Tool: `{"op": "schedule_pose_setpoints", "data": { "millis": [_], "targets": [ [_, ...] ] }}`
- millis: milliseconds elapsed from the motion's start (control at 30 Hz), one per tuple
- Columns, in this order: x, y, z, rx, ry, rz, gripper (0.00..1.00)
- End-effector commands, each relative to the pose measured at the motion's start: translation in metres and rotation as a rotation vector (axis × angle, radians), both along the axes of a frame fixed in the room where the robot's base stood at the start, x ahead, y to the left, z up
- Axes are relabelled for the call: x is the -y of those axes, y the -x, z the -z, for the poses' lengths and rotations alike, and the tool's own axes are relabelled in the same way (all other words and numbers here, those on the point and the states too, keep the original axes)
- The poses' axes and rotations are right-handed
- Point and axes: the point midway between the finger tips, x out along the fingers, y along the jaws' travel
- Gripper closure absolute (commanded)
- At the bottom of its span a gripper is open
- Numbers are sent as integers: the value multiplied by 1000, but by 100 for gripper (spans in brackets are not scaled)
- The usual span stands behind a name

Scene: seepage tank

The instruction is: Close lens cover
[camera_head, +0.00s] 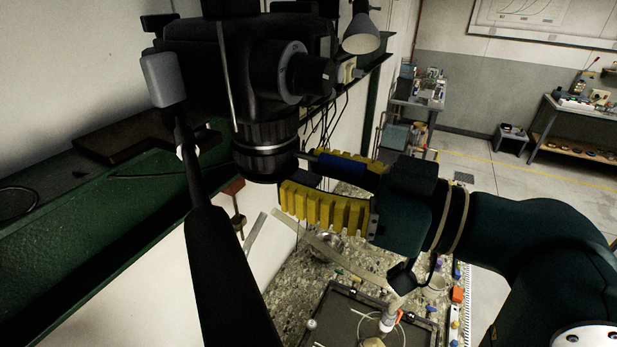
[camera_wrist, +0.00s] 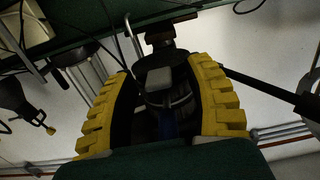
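A black camera (camera_head: 270,55) hangs on its support with its lens barrel (camera_head: 265,140) pointing down. A silver ring circles the barrel near its lower end. My gripper (camera_head: 296,178) has yellow ridged fingers spread apart, to the right of the barrel's lower end. In the wrist view my gripper (camera_wrist: 167,70) is open, with the camera (camera_wrist: 165,85) showing between and beyond the fingers. A blue part (camera_head: 342,160) shows between the fingers; I cannot tell what it belongs to. I cannot clearly make out the lens cover. Contact between fingertips and camera cannot be told.
A black support arm (camera_head: 225,270) slants down left of the camera. A green beam (camera_head: 90,245) runs along the wall at left. Below is a gravel bed (camera_head: 290,275) with a dark tray (camera_head: 350,320) and small items. A lamp (camera_head: 361,35) hangs behind the camera.

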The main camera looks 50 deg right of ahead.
Motion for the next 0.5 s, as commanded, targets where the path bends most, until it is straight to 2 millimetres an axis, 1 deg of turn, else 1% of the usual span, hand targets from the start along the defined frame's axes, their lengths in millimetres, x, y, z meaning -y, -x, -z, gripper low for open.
{"op": "schedule_pose_setpoints", "data": {
  "millis": [400,500],
  "targets": [
    [0,0,1,-2,-2,0,48],
    [3,6,1,-2,-2,3,48]
  ]
}}
